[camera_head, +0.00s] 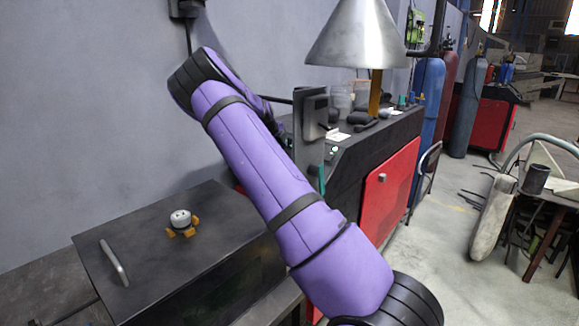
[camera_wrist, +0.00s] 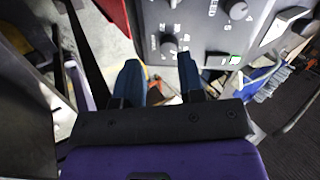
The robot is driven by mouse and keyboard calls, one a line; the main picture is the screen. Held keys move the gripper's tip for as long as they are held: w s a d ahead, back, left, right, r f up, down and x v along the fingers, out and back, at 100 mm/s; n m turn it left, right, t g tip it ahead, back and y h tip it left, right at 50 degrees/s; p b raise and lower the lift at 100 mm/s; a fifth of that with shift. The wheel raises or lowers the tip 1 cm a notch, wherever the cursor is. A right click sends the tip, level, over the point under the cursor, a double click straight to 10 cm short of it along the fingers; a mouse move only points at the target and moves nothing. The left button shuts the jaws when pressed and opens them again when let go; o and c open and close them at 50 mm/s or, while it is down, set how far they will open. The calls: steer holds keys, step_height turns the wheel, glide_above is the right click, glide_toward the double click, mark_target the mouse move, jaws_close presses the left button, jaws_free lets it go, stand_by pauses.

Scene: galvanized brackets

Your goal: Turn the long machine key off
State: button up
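My gripper (camera_wrist: 159,66) shows in the wrist view with its two blue fingers spread apart and nothing between them. Just beyond the fingertips is a grey control panel (camera_wrist: 203,32). One dark knob (camera_wrist: 168,47) lies ahead of the gap between the fingers, apart from them as far as I can see. A second dark knob (camera_wrist: 237,10) is farther up and to the right. I cannot tell which of these is the long machine key. In the head view my purple arm crosses the middle and hides most of the gripper.
In the head view a dark machine with a red door (camera_head: 389,187) stands right of my arm. A metal lamp shade (camera_head: 357,36) hangs above it. A dark box (camera_head: 160,240) with a handle and a small white-orange object (camera_head: 181,222) is at left.

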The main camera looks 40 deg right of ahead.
steer(key=shift+m+h, duration=0.6)
steer(key=shift+m, duration=0.3)
steer(key=x, duration=0.4)
steer(key=w+x, duration=0.1)
steer(key=x, duration=0.4)
steer(key=w+x, duration=0.1)
steer(key=x, duration=0.4)
steer(key=shift+w, duration=0.15)
steer(key=shift+d, duration=0.1)
steer(key=shift+c, duration=0.2)
jaws_close()
